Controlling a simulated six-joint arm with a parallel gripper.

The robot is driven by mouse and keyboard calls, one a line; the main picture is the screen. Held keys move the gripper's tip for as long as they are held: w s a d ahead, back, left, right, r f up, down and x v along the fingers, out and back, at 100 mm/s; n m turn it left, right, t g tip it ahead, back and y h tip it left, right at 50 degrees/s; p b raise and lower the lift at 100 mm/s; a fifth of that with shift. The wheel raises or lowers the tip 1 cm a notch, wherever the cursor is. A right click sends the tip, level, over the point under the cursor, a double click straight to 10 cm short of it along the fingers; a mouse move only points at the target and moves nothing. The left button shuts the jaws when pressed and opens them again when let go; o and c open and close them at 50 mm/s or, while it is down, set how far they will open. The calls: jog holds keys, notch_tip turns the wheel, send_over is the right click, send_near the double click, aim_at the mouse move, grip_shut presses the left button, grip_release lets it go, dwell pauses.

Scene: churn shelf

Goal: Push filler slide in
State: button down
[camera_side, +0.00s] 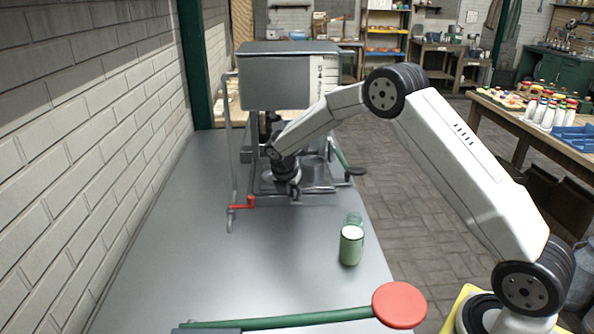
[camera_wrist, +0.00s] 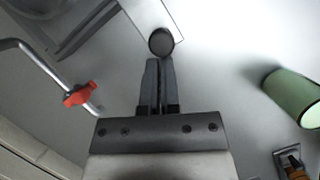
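The filler (camera_side: 290,82) is a grey box-shaped tank on a frame at the far end of the metal table. A pale flat plate with a dark round knob (camera_wrist: 161,41), apparently the filler slide, shows at the top of the wrist view. My gripper (camera_wrist: 161,62) has its two fingers side by side with almost no gap and nothing visible between them. The fingertips are right at the near edge of the knob; I cannot tell whether they touch it. In the side view my gripper (camera_side: 295,190) points down low at the filler's front, and the slide is hard to make out there.
A red-handled bent pipe (camera_side: 243,202) stands left of my gripper. A green lever with a dark knob (camera_side: 355,171) is at right. A green lever with a red disc (camera_side: 400,304) crosses the front. The table's left part is clear.

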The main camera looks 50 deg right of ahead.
jog(key=shift+s+a, duration=0.1)
jog(key=shift+a, duration=0.25)
jog(key=s+a+r, duration=0.2)
jog(key=a+r, duration=0.4)
jog(key=r, duration=0.3)
jog(key=shift+a+r, duration=0.25)
jog(key=shift+a, duration=0.05)
jog(key=shift+s, duration=0.1)
jog(key=s+a+f+m+y, duration=0.2)
jog(key=s+m, duration=0.8)
jog(key=s, duration=0.2)
jog(key=s+a+f+m+t+y, duration=0.1)
jog(key=s+a+f+m+y, duration=0.1)
jog(key=s+m, duration=0.9)
jog(key=shift+s+a+f+m, duration=0.3)
jog(key=shift+s+a+f, duration=0.25)
jog(key=shift+s, duration=0.55)
jog(key=shift+d+f, duration=0.1)
